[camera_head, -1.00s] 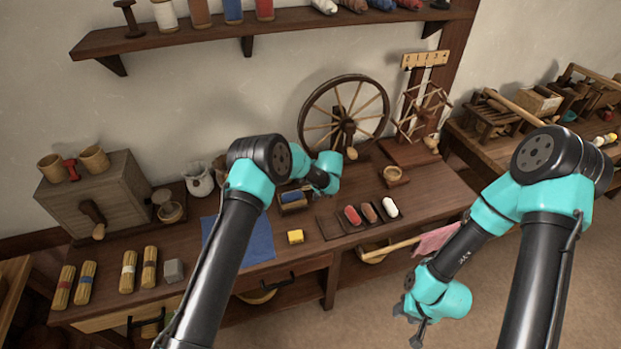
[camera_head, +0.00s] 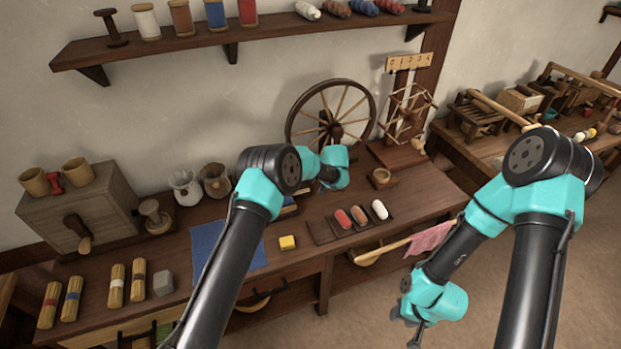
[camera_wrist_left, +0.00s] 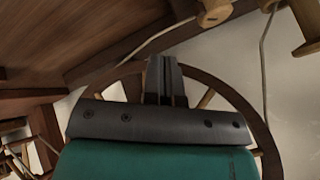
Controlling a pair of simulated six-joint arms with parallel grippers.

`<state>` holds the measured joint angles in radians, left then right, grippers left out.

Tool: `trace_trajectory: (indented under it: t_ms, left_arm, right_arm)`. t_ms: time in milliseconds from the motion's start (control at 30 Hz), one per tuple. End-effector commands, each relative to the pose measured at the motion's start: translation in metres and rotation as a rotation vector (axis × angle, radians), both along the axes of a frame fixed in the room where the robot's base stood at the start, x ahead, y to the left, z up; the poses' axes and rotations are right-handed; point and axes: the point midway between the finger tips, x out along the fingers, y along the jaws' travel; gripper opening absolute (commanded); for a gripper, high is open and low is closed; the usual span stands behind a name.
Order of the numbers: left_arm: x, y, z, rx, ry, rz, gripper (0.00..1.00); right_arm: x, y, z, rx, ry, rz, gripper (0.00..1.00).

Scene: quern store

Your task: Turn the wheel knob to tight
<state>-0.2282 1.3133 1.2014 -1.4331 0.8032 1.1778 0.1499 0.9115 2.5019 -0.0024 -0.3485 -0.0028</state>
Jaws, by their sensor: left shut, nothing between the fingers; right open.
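The spinning wheel (camera_head: 292,112) stands upright at the back of the table, dark-rimmed with pale spokes. My left arm reaches in front of its lower part, and its knob is hidden from the head view. In the left wrist view my left gripper (camera_wrist_left: 164,78) is shut and empty, with the curved wheel rim (camera_wrist_left: 262,132) behind it. Pale wooden turned pieces (camera_wrist_left: 214,12) show at that view's top right; I cannot tell whether one is the knob. My right gripper (camera_head: 411,332) is open and empty, low in front of the table's edge.
A small wooden bowl (camera_head: 381,178) and a tray with red, brown and white rolls (camera_head: 359,215) lie right of my left arm. A yarn winder (camera_head: 408,112) stands right of the wheel.

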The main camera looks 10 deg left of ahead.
Motion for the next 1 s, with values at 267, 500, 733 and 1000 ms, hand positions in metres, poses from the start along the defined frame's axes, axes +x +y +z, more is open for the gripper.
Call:
trace_trajectory:
  t_ms: [267,500,733,1000]
  left_arm:
    - [-0.002,-0.031,0.037,-0.001,0.001,-0.002,0.00]
    - [-0.003,-0.038,0.048,0.000,0.002,0.000,0.00]
    - [-0.003,-0.038,0.048,0.000,0.003,-0.001,0.01]
    - [-0.006,-0.021,0.055,-0.042,0.001,0.047,0.27]
  right_arm:
    - [0.000,0.000,0.000,0.000,0.000,0.000,0.43]
    - [0.000,0.000,0.000,0.000,0.000,0.000,0.43]
    - [0.000,0.000,0.000,0.000,0.000,0.000,0.43]
    - [0.000,0.000,0.000,0.000,0.000,0.000,0.43]
